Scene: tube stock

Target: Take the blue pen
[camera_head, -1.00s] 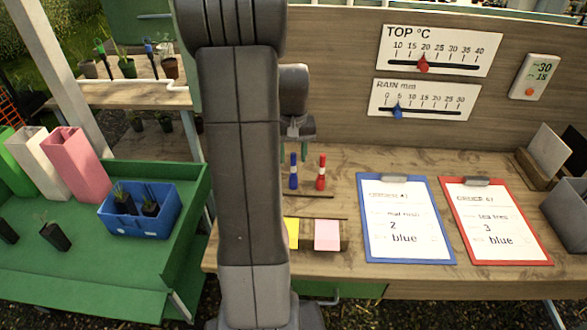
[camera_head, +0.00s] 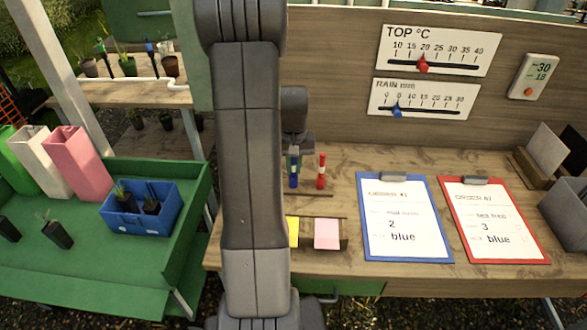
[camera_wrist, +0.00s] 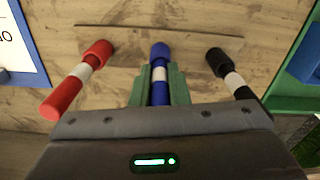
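The blue pen (camera_head: 293,182) stands upright on the wooden bench, left of the red pen (camera_head: 321,172). In the wrist view the blue pen (camera_wrist: 160,52) has a white band and sits between the green fingers of my gripper (camera_wrist: 160,84). The fingers press close on both its sides, so my gripper (camera_head: 293,160) appears shut on it. The red pen (camera_wrist: 78,80) stands to one side in the wrist view and a black pen (camera_wrist: 230,72) to the other, both apart from the fingers. The black pen does not show in the head view, where my arm covers that area.
A blue clipboard (camera_head: 364,220) and a red clipboard (camera_head: 530,240) lie to the right. Pink (camera_head: 327,233) and yellow (camera_head: 293,230) notes lie in front of the pens. A blue crate (camera_head: 140,222) stands on the green table (camera_head: 95,270) at left. The panel (camera_head: 340,115) rises behind.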

